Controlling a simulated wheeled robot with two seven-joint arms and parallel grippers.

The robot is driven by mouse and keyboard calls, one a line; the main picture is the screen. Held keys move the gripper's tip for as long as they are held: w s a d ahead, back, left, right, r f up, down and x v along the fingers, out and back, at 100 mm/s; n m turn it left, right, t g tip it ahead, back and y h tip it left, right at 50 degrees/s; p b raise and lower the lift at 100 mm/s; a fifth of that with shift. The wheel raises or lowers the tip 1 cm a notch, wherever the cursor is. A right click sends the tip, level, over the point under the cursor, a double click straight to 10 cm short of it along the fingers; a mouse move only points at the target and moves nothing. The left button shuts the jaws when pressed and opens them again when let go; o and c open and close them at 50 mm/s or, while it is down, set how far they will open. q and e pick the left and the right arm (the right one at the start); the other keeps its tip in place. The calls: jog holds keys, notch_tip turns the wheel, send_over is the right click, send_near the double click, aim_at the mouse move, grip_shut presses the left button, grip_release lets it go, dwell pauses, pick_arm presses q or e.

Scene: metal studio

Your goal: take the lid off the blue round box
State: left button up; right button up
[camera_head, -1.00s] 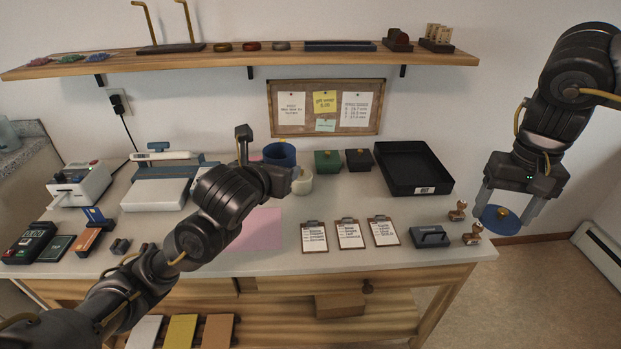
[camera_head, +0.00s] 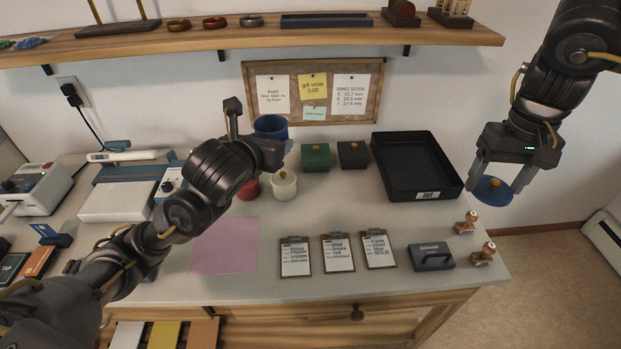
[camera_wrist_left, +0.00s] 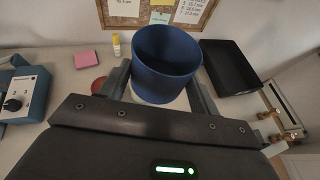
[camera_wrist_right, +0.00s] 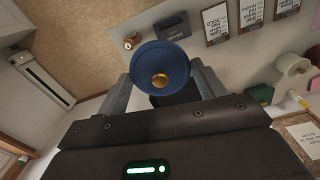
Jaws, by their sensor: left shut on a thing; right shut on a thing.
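The blue round box (camera_head: 271,127) is an open blue cylinder, partly hidden behind my left arm in the head view. My left gripper (camera_wrist_left: 165,85) is shut on the box, a finger on each side, and its mouth shows uncovered in the left wrist view (camera_wrist_left: 167,50). The blue lid (camera_head: 493,190), a flat disc with a gold knob, is apart from the box. My right gripper (camera_head: 500,188) is shut on the lid and holds it in the air off the table's right end; it also shows in the right wrist view (camera_wrist_right: 160,68).
A black tray (camera_head: 456,190) stands at the back right. Green (camera_head: 316,158) and black (camera_head: 352,155) square boxes and a white round box (camera_head: 284,187) stand behind the clipboards (camera_head: 338,252). Stamps (camera_head: 483,254) lie near the right edge. The pink mat (camera_head: 224,246) is bare.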

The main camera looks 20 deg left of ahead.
pick_arm(q)
jog(key=s+a+f+n+y+b, duration=0.25)
jog(key=s+a+f, duration=0.25)
jog(key=a+f, duration=0.65)
jog(key=shift+m+h, duration=0.45)
jog(key=w+a+f, duration=0.2)
jog(key=a+f, duration=0.1)
jog(key=w+a+f, duration=0.2)
jog(key=a+f, duration=0.1)
jog(key=a, duration=0.1)
jog(key=w+a+f, duration=0.3)
jog(key=a, duration=0.1)
jog(key=shift+w+f, duration=0.1)
jog(key=shift+f, duration=0.05)
jog(key=shift+w+a+f, duration=0.1)
jog(key=shift+a+f, duration=0.05)
jog(key=shift+f, duration=0.2)
notch_tip(320, 180, down, 3)
jog(key=shift+w+a+f, duration=0.1)
pick_arm(e)
jog(key=s+a+n, duration=0.4)
jog(key=a+n, duration=0.8)
jog(key=n, duration=0.3)
jog(key=s+a+f+n, duration=0.1)
jog(key=s+a+n, duration=0.3)
jog(key=a+n, duration=0.9)
jog(key=n, duration=0.2)
jog(key=shift+s+a+n, duration=0.15)
jog(key=shift+a+n, duration=0.1)
jog(key=shift+n, duration=0.05)
